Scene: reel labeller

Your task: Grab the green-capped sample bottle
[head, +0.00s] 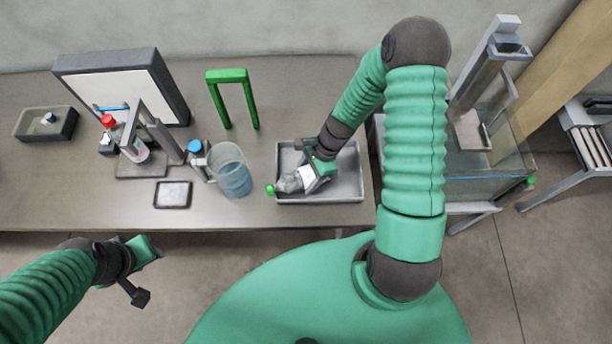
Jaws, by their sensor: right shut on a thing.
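The sample bottle (289,184) is a clear-grey bottle with a green cap (270,190) and a white label. It lies tilted in the grey tray (345,190), its cap pointing left over the tray's left rim. My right gripper (318,176) reaches down into the tray and is shut on the bottle near its labelled part. The fingers partly hide the bottle's right end. I cannot tell whether the bottle touches the tray floor. My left gripper (150,254) hangs in front of the table at the lower left, away from everything; its fingertips do not show clearly.
Left of the tray stand a clear beaker of blue liquid (235,180), a blue cap (195,146), a grey stand (150,130), a red cap (108,120) and a dark flat plate (173,194). A green arch (228,77) stands behind. A glass tank (490,160) is at right.

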